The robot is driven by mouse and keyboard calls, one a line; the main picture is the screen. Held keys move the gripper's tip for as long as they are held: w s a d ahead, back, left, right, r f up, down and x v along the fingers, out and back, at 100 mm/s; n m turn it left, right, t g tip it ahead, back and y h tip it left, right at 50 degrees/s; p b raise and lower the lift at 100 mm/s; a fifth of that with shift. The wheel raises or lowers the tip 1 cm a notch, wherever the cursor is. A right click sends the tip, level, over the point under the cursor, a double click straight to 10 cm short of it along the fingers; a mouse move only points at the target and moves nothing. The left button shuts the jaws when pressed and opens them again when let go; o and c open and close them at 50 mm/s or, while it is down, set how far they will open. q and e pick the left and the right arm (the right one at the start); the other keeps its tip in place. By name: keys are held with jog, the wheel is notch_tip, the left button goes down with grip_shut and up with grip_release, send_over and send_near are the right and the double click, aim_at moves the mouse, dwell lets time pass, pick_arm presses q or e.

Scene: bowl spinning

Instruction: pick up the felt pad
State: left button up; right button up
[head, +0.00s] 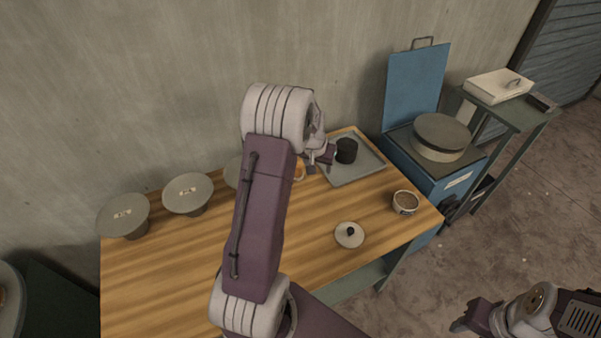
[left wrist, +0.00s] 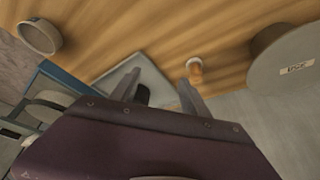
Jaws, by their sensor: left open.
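No thing is plainly marked as the felt pad. A black round block (head: 346,151), which may be it, stands on the grey tray (head: 357,174) at the table's back right. My left gripper (head: 320,160) is just left of this block, over the tray's left side. In the left wrist view the left gripper (left wrist: 158,92) is open, and the dark block (left wrist: 142,94) shows beside its left finger, partly hidden. I cannot tell whether they touch. My right gripper (head: 474,318) is at the lower right, away from the table; its opening is unclear.
A small amber jar (left wrist: 195,70) stands close to the left gripper. Grey labelled discs (head: 187,194) on stands line the table's back left. A pale lid with a black knob (head: 349,235) and a small bowl (head: 405,203) are at the right. A blue cabinet (head: 422,172) stands beyond.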

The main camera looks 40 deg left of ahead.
pick_arm(q)
jog(key=shift+n+y, duration=0.3)
jog(key=shift+n, duration=0.6)
jog(key=a+f, duration=0.2)
jog(key=a, duration=0.1)
jog(key=w+a+f, duration=0.1)
jog(key=a+f, duration=0.2)
jog(key=a+f+p, duration=0.1)
jog(key=a+f, duration=0.1)
jog(key=a, duration=0.2)
jog(key=shift+w+f, duration=0.3)
jog(key=shift+w, duration=0.05)
jog(key=p+x, duration=0.1)
jog(key=x, duration=0.3)
jog(key=shift+w+a+f, duration=0.15)
jog(key=shift+w+f, duration=0.05)
jog(key=shift+w, duration=0.05)
jog(key=shift+w+a+f, duration=0.1)
jog(key=shift+f, duration=0.1)
jog(key=shift+r, duration=0.1)
grip_shut()
jog(key=shift+r, duration=0.1)
